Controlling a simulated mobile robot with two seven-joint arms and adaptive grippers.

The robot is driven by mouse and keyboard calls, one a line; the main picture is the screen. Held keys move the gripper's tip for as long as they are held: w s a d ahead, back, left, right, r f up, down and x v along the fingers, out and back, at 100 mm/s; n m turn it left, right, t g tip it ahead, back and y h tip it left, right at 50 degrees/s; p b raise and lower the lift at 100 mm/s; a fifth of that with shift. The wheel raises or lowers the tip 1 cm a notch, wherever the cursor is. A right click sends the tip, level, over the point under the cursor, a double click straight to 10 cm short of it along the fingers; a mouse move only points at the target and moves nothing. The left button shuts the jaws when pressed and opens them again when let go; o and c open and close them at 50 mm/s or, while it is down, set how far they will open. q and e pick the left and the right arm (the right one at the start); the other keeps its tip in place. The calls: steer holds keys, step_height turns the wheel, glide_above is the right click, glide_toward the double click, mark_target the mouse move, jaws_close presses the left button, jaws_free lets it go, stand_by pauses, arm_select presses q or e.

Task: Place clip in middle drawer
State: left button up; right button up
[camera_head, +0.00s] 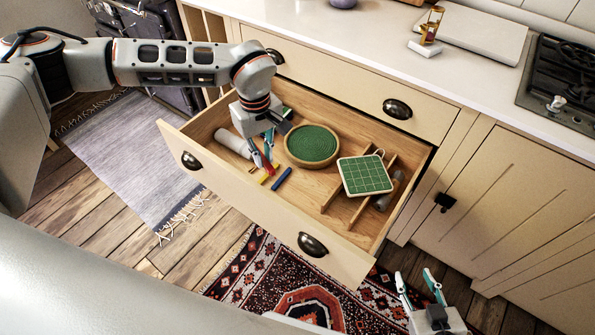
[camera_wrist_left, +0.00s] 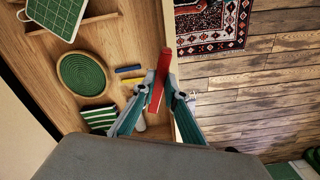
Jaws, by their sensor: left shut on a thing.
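A red clip (camera_wrist_left: 157,92) is held between the fingertips of my left gripper (camera_wrist_left: 165,82). In the head view the red clip (camera_head: 275,167) shows below my left gripper (camera_head: 265,157), which points down over the left part of the open drawer (camera_head: 238,190). The drawer is pulled out below a closed upper drawer (camera_head: 345,90). Whether the clip touches the drawer floor cannot be told. My right gripper (camera_head: 420,289) is open and empty in front of the cabinet, at the lower right.
The drawer holds a round green-topped piece (camera_head: 312,144), a square green board (camera_head: 364,175) on wooden dividers, a pale cylinder (camera_head: 232,142), and blue (camera_head: 282,179) and yellow (camera_head: 265,178) sticks. A green striped item (camera_wrist_left: 98,117) lies near the round piece. Drawer walls surround my left gripper.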

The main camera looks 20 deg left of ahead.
arm_select(q)
steer(key=w+d+f+n+b, duration=0.1)
steer(key=w+f+n+b, duration=0.5)
steer(key=n, duration=0.5)
steer(key=n+b, duration=0.4)
steer(key=n, duration=0.8)
glide_above(288, 193)
step_height(288, 193, down, 6)
arm_select(e)
step_height(288, 193, down, 9)
steer(key=s, duration=0.2)
arm_select(q)
step_height(288, 193, down, 13)
steer(key=b, duration=0.4)
steer(key=shift+s+f, duration=0.15)
steer(key=shift+f, duration=0.45)
step_height(288, 193, down, 4)
steer(key=shift+s+f+b, duration=0.1)
steer(key=shift+f+b, duration=0.15)
steer(key=shift+b, duration=0.75)
steer(key=shift+f, duration=0.75)
jaws_close()
steer(key=shift+w+r, duration=0.25)
arm_select(e)
steer(key=w+a+r+y, duration=0.1)
steer(key=w+a+r, duration=0.1)
steer(key=a, duration=0.3)
steer(key=shift+w+m, duration=0.3)
